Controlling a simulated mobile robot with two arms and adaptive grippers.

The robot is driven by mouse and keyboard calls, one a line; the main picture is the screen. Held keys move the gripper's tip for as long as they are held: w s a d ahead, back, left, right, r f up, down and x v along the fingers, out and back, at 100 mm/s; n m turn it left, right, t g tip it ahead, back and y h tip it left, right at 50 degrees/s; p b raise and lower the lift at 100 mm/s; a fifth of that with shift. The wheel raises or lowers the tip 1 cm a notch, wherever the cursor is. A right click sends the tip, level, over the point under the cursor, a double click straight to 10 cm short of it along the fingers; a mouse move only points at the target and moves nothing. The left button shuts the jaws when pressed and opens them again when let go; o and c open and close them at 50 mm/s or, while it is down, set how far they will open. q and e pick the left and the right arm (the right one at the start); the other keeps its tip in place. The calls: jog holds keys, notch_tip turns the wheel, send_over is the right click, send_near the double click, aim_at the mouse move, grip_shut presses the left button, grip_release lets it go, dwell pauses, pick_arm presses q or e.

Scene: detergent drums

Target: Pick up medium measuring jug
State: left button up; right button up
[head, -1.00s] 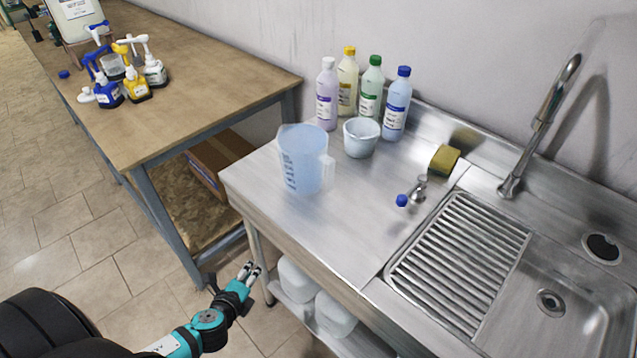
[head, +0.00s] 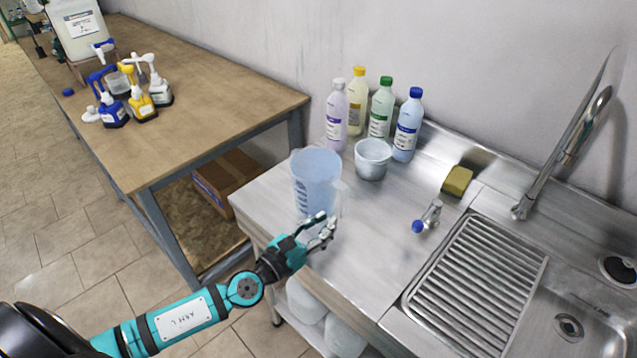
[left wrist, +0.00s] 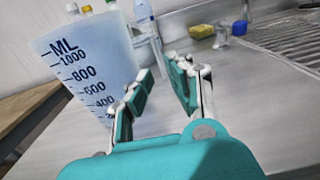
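A translucent blue measuring jug (head: 316,172) stands upright on the steel counter, with its handle on the right side. In the left wrist view the jug (left wrist: 88,62) fills the upper left, with a printed ML scale that reads 1000 at the top. My left gripper (head: 325,226) is over the counter at the jug's near side, partly in front of its lower part. Its fingers (left wrist: 165,85) are apart, with nothing between them; the jug is left of them in the wrist view. I cannot tell whether a finger touches the jug. My right gripper is not in view.
A small pale cup (head: 373,158) and several bottles (head: 408,125) stand behind the jug. A small blue-capped object (head: 428,217), a sponge (head: 457,181) and the sink's drainer (head: 478,275) are to the right. A wooden table (head: 190,110) is at left.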

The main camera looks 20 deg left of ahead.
aim_at(341, 207)
pick_arm(q)
jog(key=x, duration=0.2)
jog(key=shift+w+d, duration=0.1)
jog(key=shift+w, duration=0.2)
jog(key=x, duration=0.1)
jog(key=p+x, duration=0.1)
jog(key=x, duration=0.2)
jog(key=shift+w+r+p, duration=0.2)
jog(key=shift+r+p, duration=0.1)
jog(key=shift+w+d+f, duration=0.1)
jog(key=shift+w+d, duration=0.05)
jog(key=shift+w, duration=0.2)
grip_shut()
